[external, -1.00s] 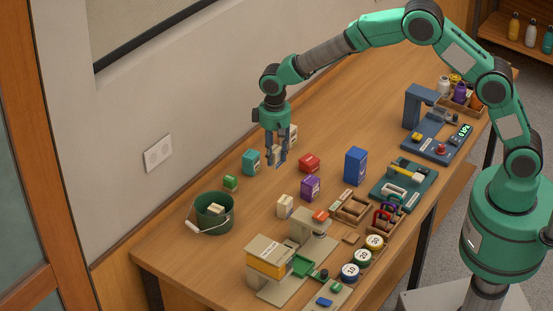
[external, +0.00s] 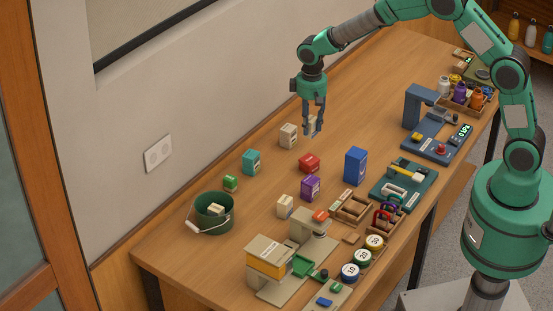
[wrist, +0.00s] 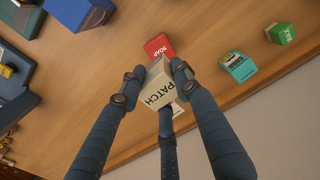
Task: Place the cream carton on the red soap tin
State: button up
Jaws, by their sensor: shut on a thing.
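The red soap tin (external: 309,163) stands on the table below and slightly left of my gripper.
Another cream box (external: 288,136) stands near the wall, left of my gripper. A teal box (external: 251,162), a purple box (external: 310,188) and a tall blue box (external: 355,166) stand around the tin. Bare table lies to the right of my gripper.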

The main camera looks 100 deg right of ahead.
jog(key=shift+f, duration=0.1)
send_over(309, 159)
jog(key=shift+f+b, duration=0.3)
jog(key=shift+f, duration=2.75)
jog(key=shift+f, duration=1.85)
jog(key=shift+f, duration=0.15)
jog(key=o, duration=1.1)
jog(key=shift+o, duration=0.2)
notch_tip(309, 159, up, 12)
jog(key=shift+r+p, duration=0.15)
jog(key=shift+p, duration=0.3)
